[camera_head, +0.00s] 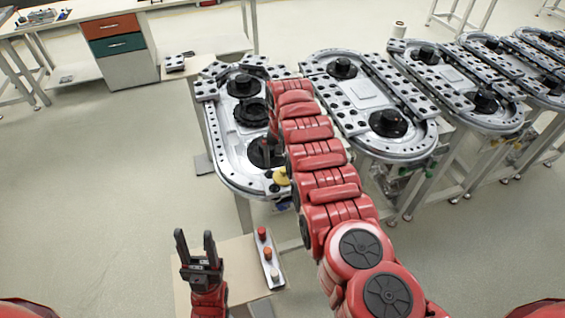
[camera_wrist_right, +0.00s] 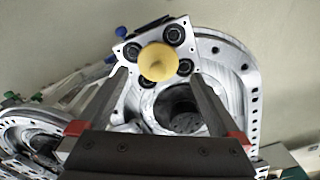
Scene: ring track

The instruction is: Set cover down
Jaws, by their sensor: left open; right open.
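No piece stands out clearly as the cover, and neither gripper holds one. The nearest ring track (camera_head: 228,168) is a silver oval with black round hubs (camera_head: 243,86) inside; it also shows in the right wrist view (camera_wrist_right: 245,85). My right arm reaches across this track and largely hides its gripper in the head view. In the right wrist view my right gripper (camera_wrist_right: 157,72) is open and empty. A yellow round knob (camera_wrist_right: 158,62) on a plate with several black rollers shows beyond and between its fingers. My left gripper (camera_head: 196,245) is open and empty, pointing up, left of the track's near end.
Several more ring tracks (camera_head: 415,148) with perforated plates stand to the right. A button panel (camera_head: 268,258) lies on a brown board at front. A workbench with a red and green drawer cabinet (camera_head: 118,40) is at back left. The floor at left is clear.

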